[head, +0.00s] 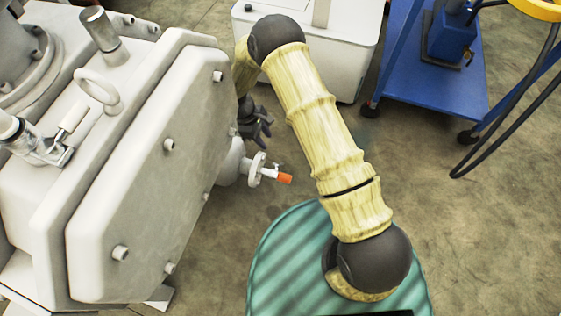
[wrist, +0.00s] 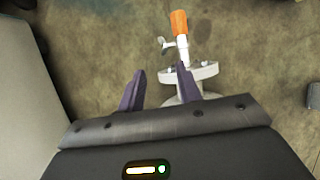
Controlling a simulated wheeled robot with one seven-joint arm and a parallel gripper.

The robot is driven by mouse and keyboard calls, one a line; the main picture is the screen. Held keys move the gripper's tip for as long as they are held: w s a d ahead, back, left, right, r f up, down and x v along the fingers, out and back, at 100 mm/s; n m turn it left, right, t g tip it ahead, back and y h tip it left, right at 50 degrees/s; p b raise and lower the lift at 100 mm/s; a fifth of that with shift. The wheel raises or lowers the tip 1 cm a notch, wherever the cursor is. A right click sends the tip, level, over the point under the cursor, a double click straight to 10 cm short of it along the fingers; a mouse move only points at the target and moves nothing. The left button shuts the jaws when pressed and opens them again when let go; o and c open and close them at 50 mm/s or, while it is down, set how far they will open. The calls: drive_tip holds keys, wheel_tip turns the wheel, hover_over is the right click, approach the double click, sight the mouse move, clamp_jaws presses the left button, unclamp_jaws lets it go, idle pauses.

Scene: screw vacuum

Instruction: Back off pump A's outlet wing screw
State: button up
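Pump A (head: 150,165) is the large grey housing at the left of the head view. Its outlet is a short stub with a pale clamped flange (head: 256,170) and an orange-tipped tube (head: 284,178). In the wrist view, the small metal wing screw (wrist: 168,44) stands at the left of the tube, beyond the flange (wrist: 203,72). My gripper (wrist: 160,68) is open, with floor showing between its dark purple fingers. The right finger overlaps the flange in the picture; I cannot tell whether they touch. In the head view my gripper (head: 258,124) is partly hidden behind the pump's edge.
A teal ridged drum top (head: 290,250) lies below my arm in the head view. A blue cart (head: 425,75) and a white cabinet (head: 340,50) stand at the back. Bare concrete floor surrounds the outlet's tip.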

sight(282, 163)
drive_tip(key=b+x, duration=0.6)
drive_tip(key=x, duration=0.9)
drive_tip(key=shift+f, duration=0.2)
drive_tip(key=shift+d, duration=0.1)
drive_tip(key=shift+c, duration=0.2)
drive_tip(key=shift+w+r, duration=0.1)
clamp_jaws()
